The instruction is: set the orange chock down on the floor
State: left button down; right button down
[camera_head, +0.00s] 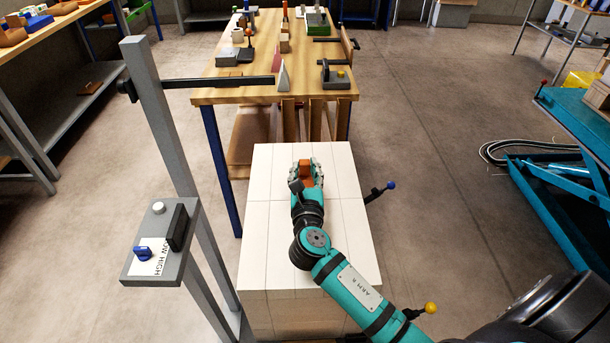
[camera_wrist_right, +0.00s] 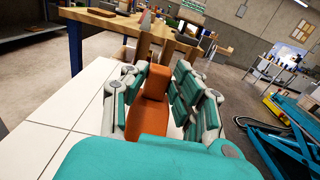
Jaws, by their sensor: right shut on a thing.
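The orange chock (camera_head: 306,173) is held between the fingers of my right gripper (camera_head: 307,176). In the head view they are over the far part of a white block-like stack (camera_head: 265,230). In the right wrist view the chock (camera_wrist_right: 148,105) stands between the teal and grey fingers of the right gripper (camera_wrist_right: 160,95), which are shut on it from both sides. The chock's lower end is hidden by the hand. I cannot tell how far it is above the stack's top. My left gripper is not in view. Concrete floor (camera_head: 440,200) shows on both sides of the stack.
A wooden table (camera_head: 230,95) with blue legs and several items stands beyond the stack. A grey post with a control box (camera_head: 160,240) is at the left. A teal lift (camera_head: 555,175) and a looped cable (camera_head: 500,152) are at the right. Floor right of the stack is clear.

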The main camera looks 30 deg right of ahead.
jog(key=shift+f, duration=0.55)
jog(key=shift+f, duration=0.2)
jog(key=c, duration=1)
grip_release()
jog(key=shift+c, duration=0.2)
